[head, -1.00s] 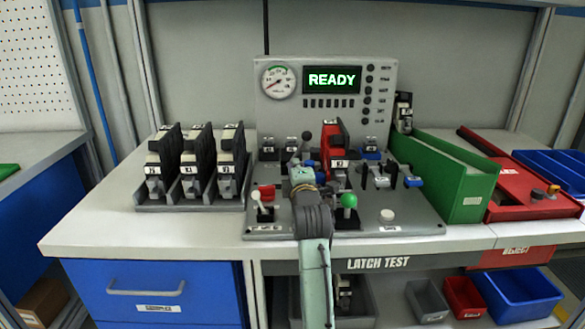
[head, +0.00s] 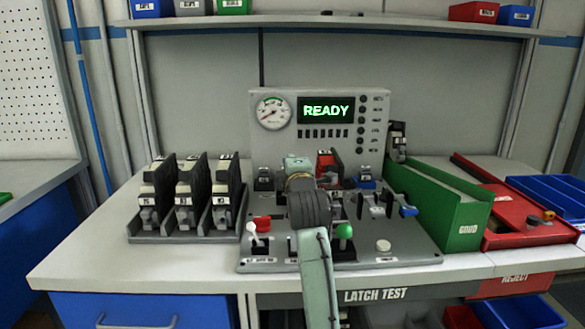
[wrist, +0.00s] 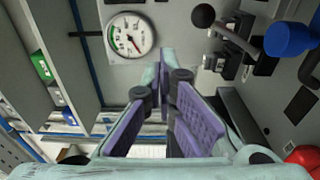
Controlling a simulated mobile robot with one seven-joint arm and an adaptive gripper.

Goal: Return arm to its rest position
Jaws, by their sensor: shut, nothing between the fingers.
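My arm (head: 316,270) reaches up from the bottom edge in the head view, over the front of the latch test fixture (head: 412,240). Its wrist end covers the middle of the fixture. In the wrist view my gripper (wrist: 167,75) shows its purple-padded fingers close together with nothing held. The fingertips do not show clearly in the head view. The fixture's display (head: 325,110) reads READY. A red latch unit (head: 326,162) stands in the fixture, partly hidden behind my wrist.
A rack of dark units (head: 185,236) stands left of the fixture. A green bin (head: 462,222) and a red tray (head: 515,238) stand to the right. A round gauge (wrist: 130,37) and a dark ball knob (wrist: 203,15) show near my fingers. A shelf (head: 330,22) runs above.

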